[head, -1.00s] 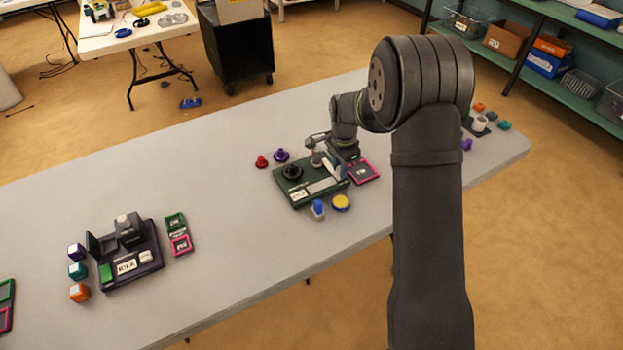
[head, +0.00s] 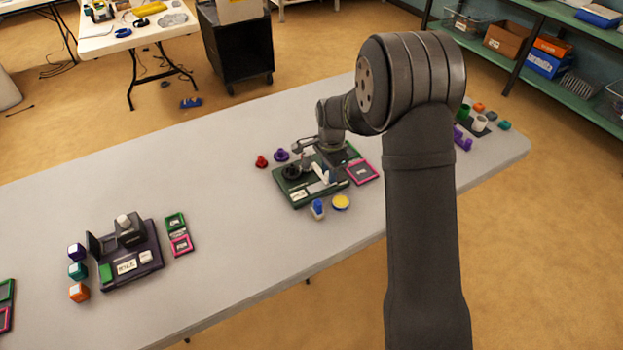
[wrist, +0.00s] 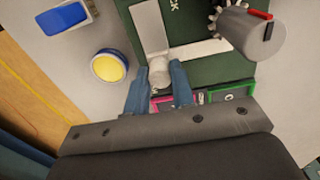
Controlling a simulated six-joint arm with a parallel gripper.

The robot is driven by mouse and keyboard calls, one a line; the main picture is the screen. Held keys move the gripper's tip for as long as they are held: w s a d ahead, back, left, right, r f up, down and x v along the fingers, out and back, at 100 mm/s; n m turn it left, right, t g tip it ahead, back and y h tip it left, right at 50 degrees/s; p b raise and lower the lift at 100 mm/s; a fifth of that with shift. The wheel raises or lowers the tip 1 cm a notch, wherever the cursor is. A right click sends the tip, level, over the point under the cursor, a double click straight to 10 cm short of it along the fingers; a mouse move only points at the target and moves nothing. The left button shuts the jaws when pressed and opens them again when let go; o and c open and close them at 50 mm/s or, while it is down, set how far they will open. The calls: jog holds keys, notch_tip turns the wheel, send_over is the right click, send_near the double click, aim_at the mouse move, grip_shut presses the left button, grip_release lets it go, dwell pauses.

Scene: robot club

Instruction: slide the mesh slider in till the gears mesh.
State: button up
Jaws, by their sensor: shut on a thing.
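My gripper (wrist: 160,88) is shut on a pale grey round knob (wrist: 160,70), seen in the wrist view with a blue finger on each side. The knob, which appears to belong to the mesh slider, stands on the dark green board (wrist: 190,75). A flat grey plate (wrist: 149,28) and a pale strip (wrist: 203,50) run from near the knob. A toothed gear (wrist: 214,14) shows partly at the top, beside a grey cylinder (wrist: 250,35). In the head view, my gripper (head: 322,172) is over the green board (head: 283,188), near a black gear (head: 291,172). Whether gears touch is hidden.
A yellow-topped round item (head: 341,202) and a blue-topped item (head: 318,208) stand before the board. Red (head: 262,161) and purple (head: 281,154) pieces stand behind it. A pink-framed tile (head: 362,172) lies to its right.

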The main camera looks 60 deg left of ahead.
jog(key=o, duration=0.5)
jog(key=shift+r, duration=3)
